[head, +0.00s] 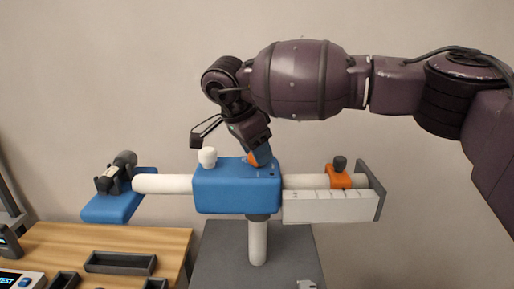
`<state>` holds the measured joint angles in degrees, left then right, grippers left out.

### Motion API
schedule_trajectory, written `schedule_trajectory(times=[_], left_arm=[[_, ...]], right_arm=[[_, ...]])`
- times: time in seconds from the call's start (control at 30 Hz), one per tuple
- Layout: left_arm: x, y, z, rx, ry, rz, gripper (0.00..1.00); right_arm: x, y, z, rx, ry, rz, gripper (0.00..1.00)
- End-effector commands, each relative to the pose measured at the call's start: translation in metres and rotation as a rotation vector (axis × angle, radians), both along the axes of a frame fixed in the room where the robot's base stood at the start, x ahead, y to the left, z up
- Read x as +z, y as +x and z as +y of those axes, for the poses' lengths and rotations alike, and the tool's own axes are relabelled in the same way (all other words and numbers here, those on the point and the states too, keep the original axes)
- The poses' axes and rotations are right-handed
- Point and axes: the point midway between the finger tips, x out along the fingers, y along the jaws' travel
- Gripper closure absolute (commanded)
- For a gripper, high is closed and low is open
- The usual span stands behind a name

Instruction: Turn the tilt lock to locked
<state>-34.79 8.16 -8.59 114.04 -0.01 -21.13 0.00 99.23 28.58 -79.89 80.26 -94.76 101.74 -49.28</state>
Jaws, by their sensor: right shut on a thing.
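A blue block (236,194) sits on a white post (258,243) and carries a white horizontal tube (163,184). On top of the block are a white knob (208,157) and an orange part (260,155). I cannot tell for sure which of these is the tilt lock. My right gripper (257,152) comes down from above and is shut on the orange part, covering much of it. Its lock marking cannot be read. My left gripper is not in view.
An orange clamp (339,177) with a dark knob sits on the tube at right, above a white scale bar (327,208) ending at a grey plate (371,190). A dark device (116,176) is on a blue platform at left. A wooden table (95,242) holds dark trays.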

Motion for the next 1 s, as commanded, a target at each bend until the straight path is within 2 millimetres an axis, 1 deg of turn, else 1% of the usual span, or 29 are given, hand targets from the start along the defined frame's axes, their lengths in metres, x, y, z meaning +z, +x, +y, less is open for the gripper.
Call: schedule_trajectory(times=[0.03,0.2,0.43,0.67,1.0], left_arm=[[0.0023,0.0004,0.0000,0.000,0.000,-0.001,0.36],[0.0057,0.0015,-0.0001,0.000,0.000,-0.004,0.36],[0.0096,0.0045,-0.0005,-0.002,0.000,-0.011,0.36],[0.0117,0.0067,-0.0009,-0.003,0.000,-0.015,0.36],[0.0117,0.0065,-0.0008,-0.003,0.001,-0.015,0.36]], right_arm=[[0.0025,0.0004,0.0007,-0.039,0.001,-0.002,0.82],[0.0025,0.0009,0.0005,-0.161,0.001,-0.001,0.82],[0.0022,0.0011,0.0008,-0.270,0.001,-0.002,0.82],[0.0020,0.0015,0.0007,-0.318,0.002,-0.002,0.82],[0.0020,0.0017,0.0005,-0.328,0.003,-0.003,0.82]])
